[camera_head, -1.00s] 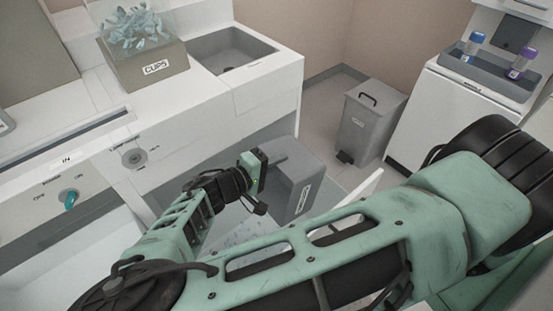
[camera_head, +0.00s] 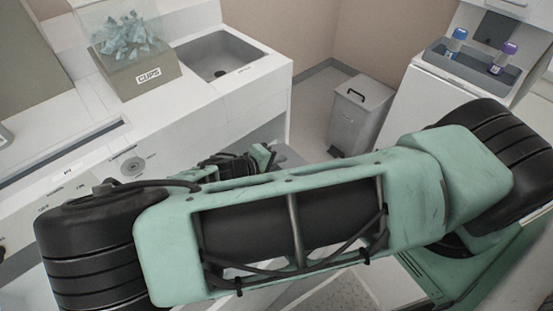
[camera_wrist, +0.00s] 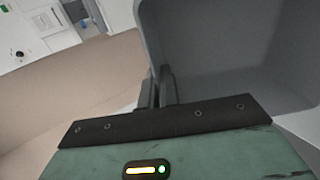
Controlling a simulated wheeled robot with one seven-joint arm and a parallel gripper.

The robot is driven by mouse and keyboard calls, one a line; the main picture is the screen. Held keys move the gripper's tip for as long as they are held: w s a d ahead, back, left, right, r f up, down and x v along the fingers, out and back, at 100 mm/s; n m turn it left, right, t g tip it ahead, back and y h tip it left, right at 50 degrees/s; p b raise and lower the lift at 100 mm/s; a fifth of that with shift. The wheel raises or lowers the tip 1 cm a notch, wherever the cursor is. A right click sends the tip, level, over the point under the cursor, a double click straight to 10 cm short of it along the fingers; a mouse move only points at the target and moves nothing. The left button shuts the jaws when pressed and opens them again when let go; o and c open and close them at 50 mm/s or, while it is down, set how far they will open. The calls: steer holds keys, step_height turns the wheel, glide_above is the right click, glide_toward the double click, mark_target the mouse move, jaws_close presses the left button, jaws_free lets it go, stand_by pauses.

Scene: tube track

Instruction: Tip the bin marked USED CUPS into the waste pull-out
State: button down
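The grey bin (camera_wrist: 235,55) fills the right of the wrist view, with its open mouth and bare inner walls showing. My gripper (camera_wrist: 158,88) is closed on the bin's rim, one finger on each side of the wall. In the head view, my gripper (camera_head: 264,156) is small and partly hidden behind my green forearm. Only a sliver of the bin (camera_head: 290,157) shows beside it there, and its label is out of sight. The waste pull-out is hidden behind my arm, so I cannot tell how the bin stands to it.
A white counter (camera_head: 245,92) carries a box labelled CUPS (camera_head: 140,80) and a sink (camera_head: 222,55). A grey lidded pedal bin (camera_head: 360,115) stands on the floor against the back. A white unit at right holds a tray (camera_head: 475,68) with two capped bottles.

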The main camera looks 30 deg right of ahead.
steer(key=shift+d+f+y+p, duration=0.1)
steer(key=shift+d+y+p, duration=0.25)
steer(key=shift+p, duration=0.2)
steer(key=shift+w+d+f+g+y+p, duration=0.15)
steer(key=shift+d+f+g+y+p, duration=0.15)
steer(key=shift+d+f+y+p, duration=0.35)
steer(key=shift+w+d+f+y+p, duration=0.15)
steer(key=shift+f+y+p, duration=0.35)
steer(key=shift+y, duration=0.5)
steer(key=shift+d+f, duration=0.1)
steer(key=shift+d+f+g+y, duration=0.2)
steer(key=shift+f+g+y, duration=0.1)
steer(key=shift+y, duration=0.3)
steer(key=shift+d+f+y+p, duration=0.2)
steer(key=shift+f+y, duration=0.45)
steer(key=shift+y, duration=0.05)
steer(key=shift+d+f+y+p, duration=0.15)
steer(key=shift+f+y+p, duration=0.05)
steer(key=shift+f+y, duration=0.45)
steer(key=shift+g, duration=0.3)
